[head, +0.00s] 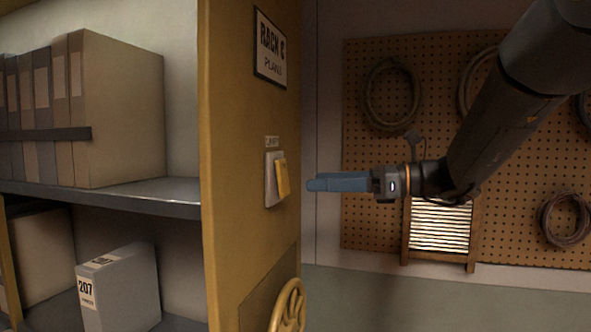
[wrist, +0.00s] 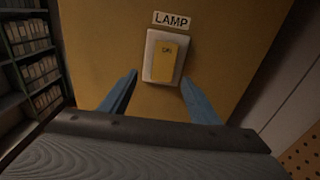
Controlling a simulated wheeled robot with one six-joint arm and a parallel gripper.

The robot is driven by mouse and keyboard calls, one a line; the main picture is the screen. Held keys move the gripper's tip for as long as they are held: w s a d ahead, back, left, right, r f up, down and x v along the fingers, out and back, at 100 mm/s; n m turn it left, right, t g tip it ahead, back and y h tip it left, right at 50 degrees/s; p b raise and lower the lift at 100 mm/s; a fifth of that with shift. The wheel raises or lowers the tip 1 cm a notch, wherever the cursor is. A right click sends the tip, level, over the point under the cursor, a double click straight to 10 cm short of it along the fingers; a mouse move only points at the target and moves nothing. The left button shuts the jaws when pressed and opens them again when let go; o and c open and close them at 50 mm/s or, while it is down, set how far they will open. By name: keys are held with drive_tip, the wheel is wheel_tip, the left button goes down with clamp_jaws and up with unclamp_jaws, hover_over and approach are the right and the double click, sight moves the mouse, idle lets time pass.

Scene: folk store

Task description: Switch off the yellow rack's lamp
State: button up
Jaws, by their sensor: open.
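The yellow rack's end panel (head: 236,120) stands left of centre in the head view. On it is the lamp switch, a pale plate with a yellow rocker (head: 282,179). In the wrist view the rocker (wrist: 167,62) sits under a "LAMP" label (wrist: 173,19) and bears small lettering, too small to read surely. My gripper (head: 312,185) has blue fingers and is to the right of the switch, pointing at it, with a small gap. In the wrist view my gripper (wrist: 158,80) is open and empty, its fingertips either side of and below the rocker, touching nothing that I can see.
A "RACK C" sign (head: 271,48) is above the switch and a yellow handwheel (head: 289,306) below it. Shelves (head: 130,192) with files and a box marked 207 (head: 118,288) are at left. A pegboard (head: 430,150) with coiled hoses and a washboard (head: 440,228) hangs behind my arm.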

sight(284, 170)
drive_tip(key=shift+t+y, duration=0.3)
drive_tip(key=shift+y, duration=0.1)
drive_tip(key=shift+w+a+r+p, duration=0.4)
drive_tip(key=shift+w+a+p, duration=0.1)
drive_tip(key=shift+a, duration=0.6)
drive_tip(key=shift+w+a+r+p, duration=0.45)
drive_tip(key=shift+w+a, duration=0.1)
drive_tip(key=shift+a, duration=0.6)
drive_tip(key=shift+w+a+r+p, duration=0.35)
drive_tip(key=shift+w+a+p, duration=0.15)
drive_tip(key=shift+a, duration=0.6)
drive_tip(key=c, duration=1.1)
drive_tip(key=shift+o, duration=0.2)
drive_tip(key=f+y+b, duration=0.1)
drive_tip(key=b, duration=0.1)
drive_tip(key=shift+d+b, duration=0.1)
drive_tip(key=shift+b, duration=0.3)
drive_tip(key=t+y+b, duration=0.1)
drive_tip(key=y+b, duration=0.1)
drive_tip(key=b, duration=0.1)
drive_tip(key=shift+d+f, duration=0.1)
drive_tip(key=shift+s, duration=0.1)
